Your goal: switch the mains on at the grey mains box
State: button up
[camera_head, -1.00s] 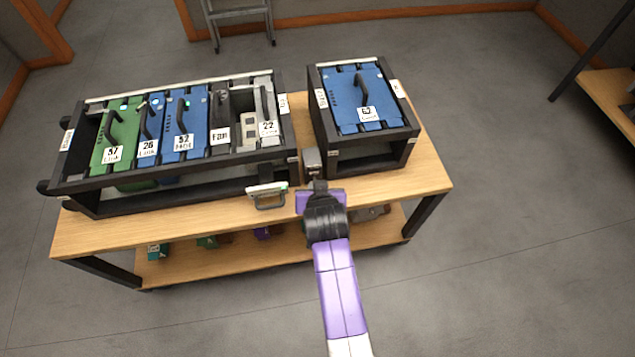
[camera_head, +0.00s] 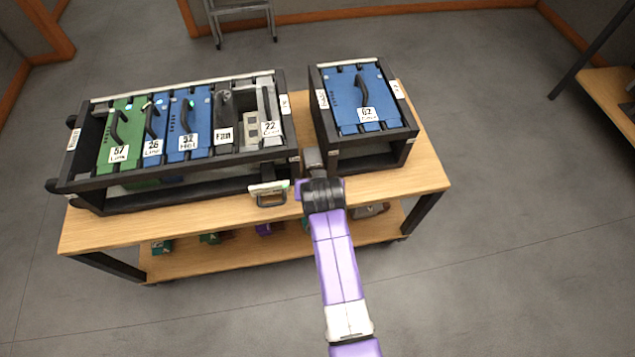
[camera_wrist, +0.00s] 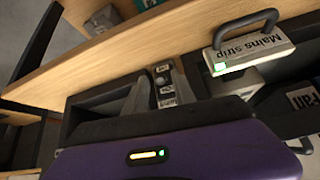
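The grey mains box (camera_head: 313,159) is a small upright box on the table between the two black racks. In the wrist view the mains box (camera_wrist: 165,88) shows white labels, partly too small to read. My gripper (camera_head: 321,188) is just in front of it, on the near side. The switch's state is not clear.
The left rack (camera_head: 180,194) holds several modules. The right rack (camera_head: 372,160) holds a blue one. The racks leave a narrow gap.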

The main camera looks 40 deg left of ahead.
dwell(0.3)
jog(key=p+v, duration=0.1)
jog(key=v, duration=0.6)
jog(key=shift+s+r, duration=0.15)
jog(key=shift+r, duration=0.2)
jog(key=shift+d, duration=0.1)
